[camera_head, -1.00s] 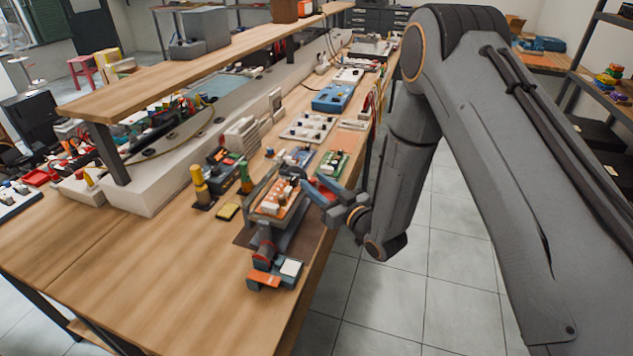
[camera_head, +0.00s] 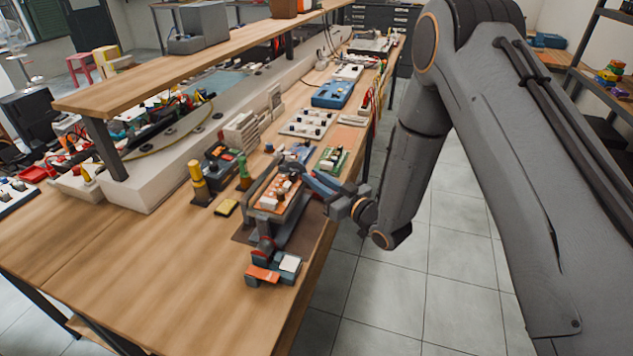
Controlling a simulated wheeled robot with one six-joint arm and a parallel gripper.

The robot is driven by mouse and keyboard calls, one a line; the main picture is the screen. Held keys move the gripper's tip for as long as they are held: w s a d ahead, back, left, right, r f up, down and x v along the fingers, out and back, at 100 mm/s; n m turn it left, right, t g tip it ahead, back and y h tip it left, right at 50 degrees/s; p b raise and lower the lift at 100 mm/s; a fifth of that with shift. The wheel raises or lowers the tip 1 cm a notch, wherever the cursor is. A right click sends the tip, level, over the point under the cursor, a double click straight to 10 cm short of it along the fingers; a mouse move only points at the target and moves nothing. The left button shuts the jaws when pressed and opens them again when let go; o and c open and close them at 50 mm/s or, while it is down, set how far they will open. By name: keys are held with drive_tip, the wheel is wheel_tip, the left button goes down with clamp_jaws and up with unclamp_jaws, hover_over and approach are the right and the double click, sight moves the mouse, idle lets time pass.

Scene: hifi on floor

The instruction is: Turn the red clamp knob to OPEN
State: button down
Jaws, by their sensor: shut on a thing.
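A board clamp (camera_head: 286,222) stands near the right edge of the bench and holds an orange circuit board (camera_head: 280,193). My gripper (camera_head: 308,176) reaches in from the right, with blue-grey fingers at the far right end of the clamp. It is shut, and the red clamp knob between its fingers is almost wholly hidden now. I cannot read an OPEN mark or the knob's angle. A red ring (camera_head: 262,246) shows at the clamp's near end.
A small block with orange and white faces (camera_head: 275,270) sits before the clamp. The front left bench top (camera_head: 160,270) is clear.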

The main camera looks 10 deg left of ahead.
drive_tip(key=w+n+g+b, duration=0.1)
drive_tip(key=n+g+b, duration=0.4)
drive_tip(key=g+b, duration=0.2)
drive_tip(key=n+g+h+b, duration=0.1)
drive_tip(key=n+g+b, duration=0.4)
drive_tip(key=g+b, duration=0.3)
drive_tip(key=w+n+g+h+b, duration=0.1)
drive_tip(key=n+g+b, duration=0.4)
drive_tip(key=g+b, duration=0.2)
drive_tip(key=shift+w+a+f+b, duration=0.1)
drive_tip(key=shift+w+a+b, duration=0.05)
drive_tip(key=shift+w+b, duration=0.15)
drive_tip(key=shift+n+g, duration=0.3)
drive_tip(key=shift+n, duration=0.1)
drive_tip(key=c, duration=1.6)
unclamp_jaws()
drive_tip(key=shift+s, duration=0.1)
